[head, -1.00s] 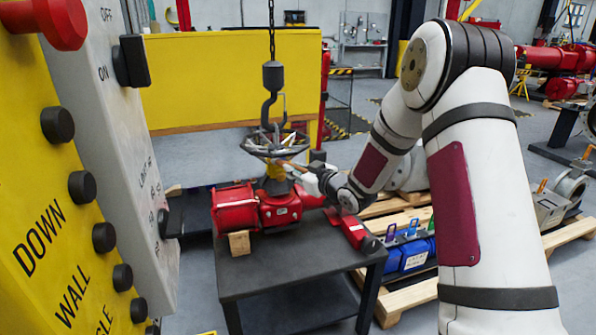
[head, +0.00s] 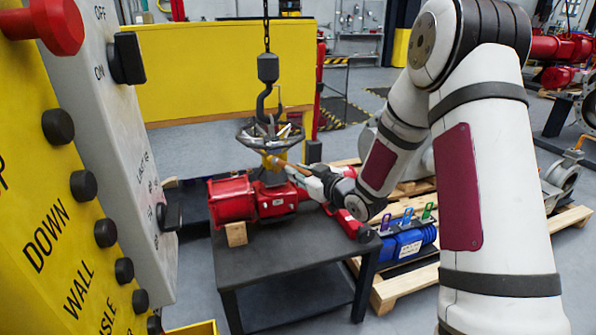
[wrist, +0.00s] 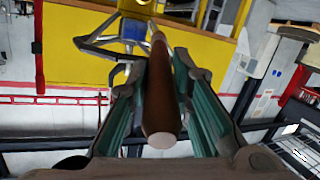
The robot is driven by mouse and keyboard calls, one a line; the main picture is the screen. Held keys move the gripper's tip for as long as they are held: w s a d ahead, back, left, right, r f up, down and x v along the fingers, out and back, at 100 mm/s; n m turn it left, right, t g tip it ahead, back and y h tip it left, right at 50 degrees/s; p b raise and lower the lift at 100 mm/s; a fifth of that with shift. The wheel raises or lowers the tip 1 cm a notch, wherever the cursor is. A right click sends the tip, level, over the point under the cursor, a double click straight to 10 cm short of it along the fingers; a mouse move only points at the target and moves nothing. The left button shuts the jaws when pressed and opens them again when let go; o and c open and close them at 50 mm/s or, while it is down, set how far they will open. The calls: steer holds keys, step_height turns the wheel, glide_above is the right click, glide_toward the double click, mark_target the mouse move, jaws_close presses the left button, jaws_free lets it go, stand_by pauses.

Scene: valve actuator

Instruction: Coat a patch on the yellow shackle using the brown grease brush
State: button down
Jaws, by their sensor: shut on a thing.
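My gripper (head: 310,177) is shut on the brown grease brush (wrist: 162,95), whose handle runs lengthwise between the fingers in the wrist view. In the head view the brush (head: 295,167) points left, toward a small yellow part under the handwheel that I take for the yellow shackle (head: 273,161). A yellow part with a hole (wrist: 136,7) and a blue area below it shows at the top of the wrist view, close to the brush's far end. I cannot tell whether the brush tip touches it.
A dark hook (head: 267,95) hangs on a chain above the handwheel (head: 270,135). The red valve actuator (head: 233,199) rests on a dark table (head: 290,248). A yellow and grey control panel (head: 60,190) fills the left foreground. Pallets stand at the right.

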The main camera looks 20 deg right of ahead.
steer(key=shift+s+p, duration=0.3)
steer(key=shift+s, duration=1.2)
steer(key=shift+w, duration=0.15)
steer(key=w+b, duration=0.1)
steer(key=w, duration=0.2)
steer(key=w+f+b, duration=0.1)
steer(key=w, duration=0.1)
steer(key=shift+w+b, duration=0.65)
steer(key=shift+w, duration=0.5)
steer(key=shift+w+b, duration=0.3)
steer(key=shift+w, duration=0.5)
steer(key=shift+d, duration=0.15)
